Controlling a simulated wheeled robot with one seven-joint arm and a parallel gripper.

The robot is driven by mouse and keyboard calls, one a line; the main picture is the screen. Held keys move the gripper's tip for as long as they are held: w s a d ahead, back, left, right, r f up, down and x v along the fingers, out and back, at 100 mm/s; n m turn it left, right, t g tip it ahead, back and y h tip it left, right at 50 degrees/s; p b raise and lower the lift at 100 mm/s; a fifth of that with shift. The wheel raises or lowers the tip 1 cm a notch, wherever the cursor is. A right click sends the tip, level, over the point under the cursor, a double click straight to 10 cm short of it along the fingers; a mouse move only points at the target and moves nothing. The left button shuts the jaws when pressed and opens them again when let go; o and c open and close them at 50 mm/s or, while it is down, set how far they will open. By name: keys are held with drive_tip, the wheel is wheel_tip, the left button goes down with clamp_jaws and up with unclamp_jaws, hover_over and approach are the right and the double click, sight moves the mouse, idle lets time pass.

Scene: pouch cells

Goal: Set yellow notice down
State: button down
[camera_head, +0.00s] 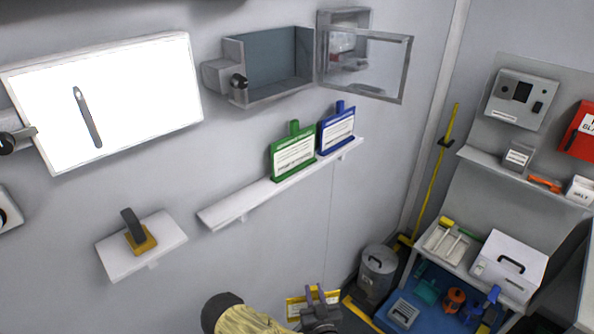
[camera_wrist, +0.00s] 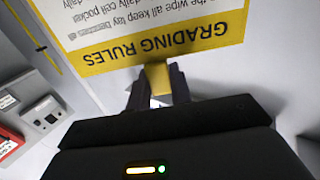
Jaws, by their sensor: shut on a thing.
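The yellow notice (camera_head: 298,308) is a white card with a yellow border, low in the head view beside my gripper. In the wrist view the notice (camera_wrist: 150,30) shows upside down with the words "GRADING RULES". My gripper (camera_head: 318,302) is shut on the notice's yellow tab; the gripper also shows in the wrist view (camera_wrist: 160,85). The notice is held in front of the wall, apart from the shelf. The long white shelf (camera_head: 235,208) carries a green notice (camera_head: 293,152) and a blue notice (camera_head: 337,130) standing upright toward its right end.
The left part of the long shelf is bare. A small shelf (camera_head: 115,250) holds a yellow-based block. An open wall box (camera_head: 270,65) has its clear door (camera_head: 365,65) swung out above the notices. A grey bin (camera_head: 377,268) and a cluttered bench (camera_head: 470,245) stand right.

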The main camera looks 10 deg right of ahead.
drive_tip(key=w+a+r+n+y, duration=0.1)
drive_tip(key=w+a+r, duration=0.2)
drive_tip(key=r, duration=0.4)
drive_tip(key=w+a+r+y, duration=0.15)
drive_tip(key=w+r, duration=0.25)
drive_tip(key=r, duration=0.4)
drive_tip(key=w+a+r+n+y, duration=0.1)
drive_tip(key=w+a+r, duration=0.2)
drive_tip(key=r, duration=0.4)
drive_tip(key=s+r+n+g+y, duration=0.1)
drive_tip(key=s+r, duration=0.3)
drive_tip(key=r, duration=0.4)
drive_tip(key=s+r+n+g+y+b, duration=0.1)
drive_tip(key=s+r+n+y, duration=0.1)
drive_tip(key=r, duration=0.6)
drive_tip(key=s+r+n+g+y, duration=0.1)
drive_tip(key=s+r+y, duration=0.2)
drive_tip(key=s+r, duration=0.3)
wheel_tip(320, 180, up, 3)
drive_tip(key=shift+f+n, duration=0.15)
drive_tip(key=shift+n, duration=0.25)
drive_tip(key=shift+a+y, duration=0.15)
drive_tip(key=shift+y, duration=0.1)
drive_tip(key=p+x, duration=0.6)
drive_tip(key=x, duration=1)
drive_tip(key=shift+w+a, duration=0.25)
drive_tip(key=shift+w, duration=0.05)
